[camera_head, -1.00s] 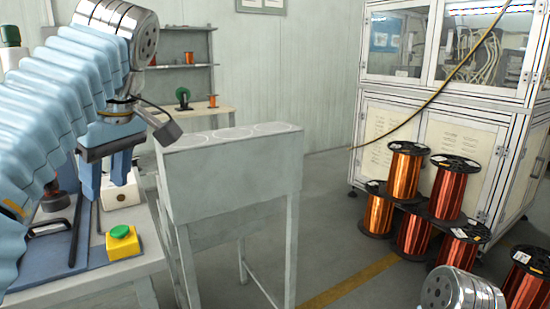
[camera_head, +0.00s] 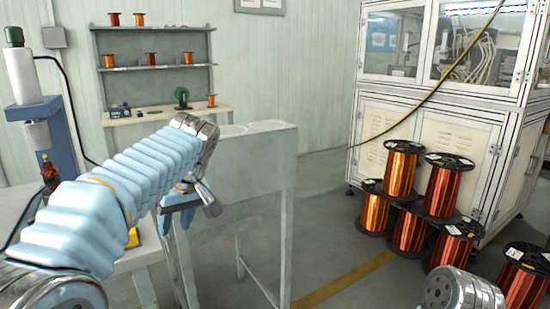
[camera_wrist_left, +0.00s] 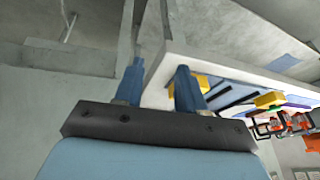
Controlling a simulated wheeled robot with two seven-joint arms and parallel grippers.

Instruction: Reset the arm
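My left arm (camera_head: 120,200) reaches in from the lower left in the head view, in a light blue ribbed sleeve. My left gripper (camera_head: 176,218) hangs at its end in front of the grey metal stand (camera_head: 255,165). In the left wrist view, the two blue fingers of my left gripper (camera_wrist_left: 158,72) stand apart with nothing between them. My right arm shows only as a silver joint (camera_head: 460,290) at the bottom right. My right gripper is out of view.
A white workbench (camera_head: 130,262) stands at left, with a blue and white press (camera_head: 38,110) on it. Copper wire spools (camera_head: 400,170) are stacked at right before a white machine cabinet (camera_head: 430,120). A spool shelf (camera_head: 155,70) is behind. Floor between stand and spools is clear.

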